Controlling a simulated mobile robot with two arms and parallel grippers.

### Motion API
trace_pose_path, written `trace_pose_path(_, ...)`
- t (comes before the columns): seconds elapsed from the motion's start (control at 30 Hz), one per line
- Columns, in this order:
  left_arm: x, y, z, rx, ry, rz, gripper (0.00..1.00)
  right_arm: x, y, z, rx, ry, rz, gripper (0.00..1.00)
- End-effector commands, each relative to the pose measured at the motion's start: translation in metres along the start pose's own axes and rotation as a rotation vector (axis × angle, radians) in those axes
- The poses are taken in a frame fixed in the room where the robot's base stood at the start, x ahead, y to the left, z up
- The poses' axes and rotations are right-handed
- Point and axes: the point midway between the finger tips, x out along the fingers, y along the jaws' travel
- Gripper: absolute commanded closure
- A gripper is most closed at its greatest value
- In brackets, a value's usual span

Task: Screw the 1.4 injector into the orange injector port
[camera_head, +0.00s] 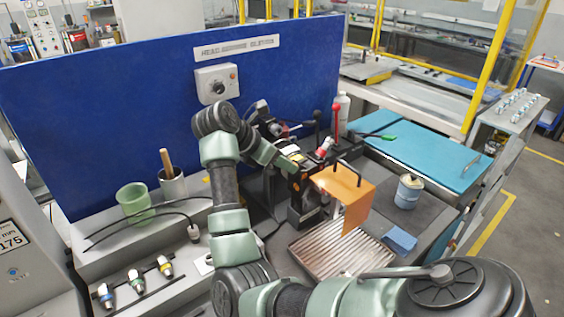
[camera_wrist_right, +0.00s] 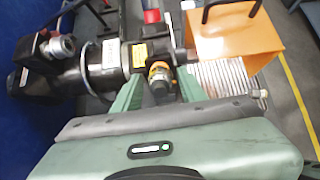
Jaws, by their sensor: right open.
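My right gripper (camera_head: 291,163) reaches the dark machine behind the orange guard in the head view. In the right wrist view its two green fingers (camera_wrist_right: 158,90) are open, one on each side of an injector with an orange-yellow ring (camera_wrist_right: 159,72). This injector sits against the underside of the black machine body (camera_wrist_right: 108,66); I cannot tell how deep it is in a port, and no port opening shows. Three other injectors lie on the rack at left: blue-ringed (camera_head: 105,296), green-ringed (camera_head: 136,281) and yellow-ringed (camera_head: 165,266). Their labels are unreadable. My left gripper is out of view.
The orange guard (camera_head: 345,190) with a black handle stands right of the gripper, above a ribbed metal plate (camera_head: 338,252). A green cup (camera_head: 135,200) and a can (camera_head: 408,192) stand on either side. The blue panel (camera_head: 110,110) closes the back.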

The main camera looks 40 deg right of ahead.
Motion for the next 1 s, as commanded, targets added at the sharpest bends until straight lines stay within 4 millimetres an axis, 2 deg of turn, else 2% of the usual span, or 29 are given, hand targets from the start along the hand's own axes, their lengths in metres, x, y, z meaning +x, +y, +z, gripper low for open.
trace_pose_path(0.13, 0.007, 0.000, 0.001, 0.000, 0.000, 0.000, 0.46, 0.001, 0.000, -0.001, 0.001, 0.001, 0.002, 0.58)
trace_pose_path(0.47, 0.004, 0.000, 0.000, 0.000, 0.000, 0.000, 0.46, -0.001, 0.000, 0.001, -0.018, 0.001, 0.001, 0.58)
trace_pose_path(1.0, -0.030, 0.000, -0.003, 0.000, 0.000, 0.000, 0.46, -0.002, -0.001, 0.002, -0.462, 0.002, 0.000, 0.58)
